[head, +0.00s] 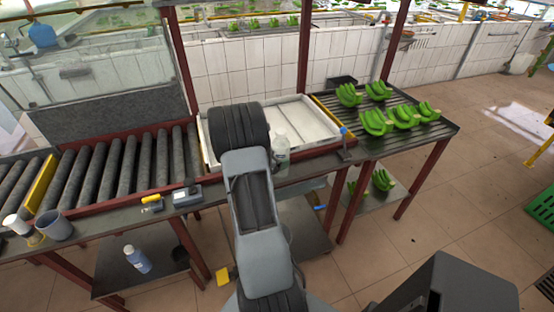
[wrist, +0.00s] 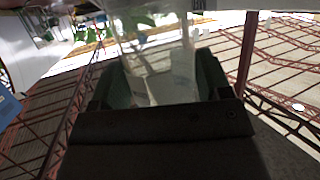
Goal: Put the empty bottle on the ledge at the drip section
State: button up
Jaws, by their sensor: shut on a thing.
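A clear, pale bottle (head: 281,149) is upright just right of my arm in the head view, in front of the white tray. In the wrist view, a see-through bottle (wrist: 155,60) stands between the two dark green fingers of my gripper (wrist: 165,82), which is shut on it. The white drip tray (head: 318,118) lies between the rollers and the slatted rack. The front ledge (head: 312,163) runs along its near side. I cannot tell whether the bottle's base touches the ledge.
Grey rollers (head: 110,160) fill the left. Green banana bunches (head: 375,122) lie on the slatted rack at right. A blue-handled clamp (head: 344,145), a grey device (head: 187,195), a yellow-handled tool (head: 152,203) and a grey mug (head: 56,225) sit along the front. A bluish bottle (head: 137,259) is on the lower shelf.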

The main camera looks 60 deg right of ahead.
jog(key=shift+f, duration=0.25)
jog(key=o, duration=0.9)
jog(key=shift+r, duration=0.1)
